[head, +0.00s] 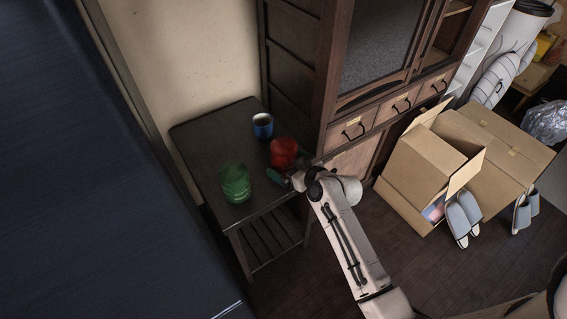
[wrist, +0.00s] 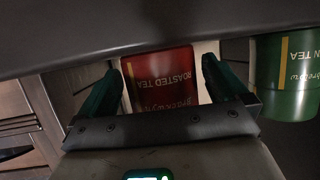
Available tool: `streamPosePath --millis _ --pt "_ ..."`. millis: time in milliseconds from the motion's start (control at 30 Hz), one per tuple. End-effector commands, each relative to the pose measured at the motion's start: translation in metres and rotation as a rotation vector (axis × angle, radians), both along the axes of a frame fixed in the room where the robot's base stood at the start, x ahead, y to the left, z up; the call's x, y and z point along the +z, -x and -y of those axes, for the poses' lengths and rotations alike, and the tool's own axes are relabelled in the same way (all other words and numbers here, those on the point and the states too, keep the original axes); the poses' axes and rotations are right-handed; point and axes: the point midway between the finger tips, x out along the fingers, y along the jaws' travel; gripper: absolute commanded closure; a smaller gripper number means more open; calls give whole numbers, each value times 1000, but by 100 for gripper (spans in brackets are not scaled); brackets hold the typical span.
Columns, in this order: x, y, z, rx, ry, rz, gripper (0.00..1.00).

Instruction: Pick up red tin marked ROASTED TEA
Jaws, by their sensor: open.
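The red tin (head: 284,152) stands on the small dark table (head: 205,135) near its right edge. In the wrist view the tin (wrist: 160,75) shows upside down with the words ROASTED TEA. My gripper (head: 289,174) is at the near right side of the tin, over the table edge. It is open, and in the wrist view its two green-lined fingers (wrist: 160,66) show to the left and right of the tin with a gap on each side. I cannot tell how far the fingertips reach around it.
A green tin (head: 235,184) stands to the left on the table, and it shows at the right in the wrist view (wrist: 287,75). A wooden cabinet (head: 310,70) rises close on the right. Cardboard boxes (head: 425,165) and slippers (head: 463,215) are on the floor.

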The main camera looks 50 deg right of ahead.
Motion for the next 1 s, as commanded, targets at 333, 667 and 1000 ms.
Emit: streamPosePath --millis 333,667,1000 --pt "-5 -11 1 -1 -1 0 0" --pt "-5 -11 1 -1 -1 -1 29" --pt "-4 -11 2 -1 0 1 50"
